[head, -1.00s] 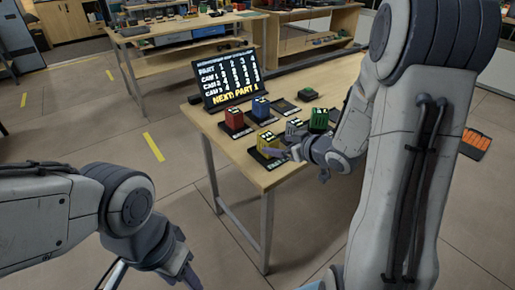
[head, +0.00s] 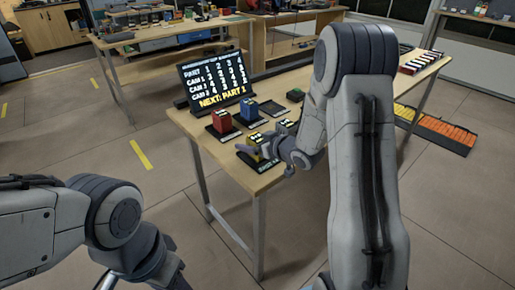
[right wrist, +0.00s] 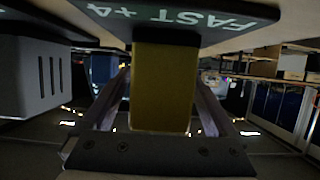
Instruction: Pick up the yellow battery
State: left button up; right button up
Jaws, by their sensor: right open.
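The yellow battery (head: 255,138) stands on a dark pad near the front edge of the wooden table (head: 186,122). My right gripper (head: 266,147) is at it, low over the table. In the right wrist view, which is upside down, the yellow battery (right wrist: 164,88) is between the two open fingers, with gaps on both sides. Its pad (right wrist: 190,16) reads "FAST +4". My left gripper (head: 168,270) is low at the bottom left, away from the table, and its fingers are unclear.
A red battery (head: 222,120) and a blue battery (head: 249,110) stand behind the yellow one. A grey block (right wrist: 45,85) is beside it in the wrist view. A screen (head: 215,84) stands at the table's back left. My right arm hides part of the table.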

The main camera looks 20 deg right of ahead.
jog(key=shift+w+a+f, duration=0.1)
jog(key=shift+w, duration=0.1)
grip_shut()
